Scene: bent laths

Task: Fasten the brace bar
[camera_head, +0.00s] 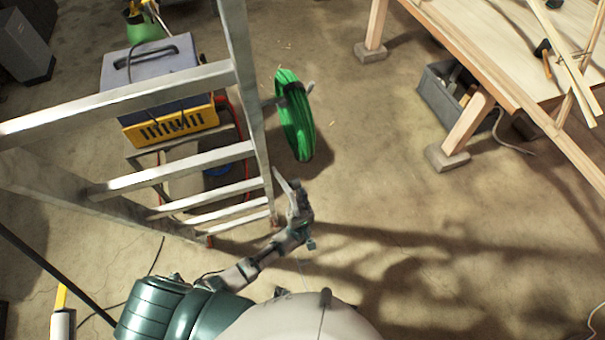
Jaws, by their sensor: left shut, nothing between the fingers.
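My left gripper (281,179) is at the end of my arm, just right of the aluminium stepladder's right rail. It is shut with nothing held, and it is below the green coil in the picture. I cannot single out the brace bar in this view. Pale wooden laths (567,62) lie and cross on the workbench (501,48) at the upper right, well away from the gripper. My right gripper is not in view.
The stepladder (244,90) stands close beside my left arm. A grey-and-yellow machine (160,85) is behind the rungs. A grey crate (440,95) sits under the bench. The floor at centre right is clear.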

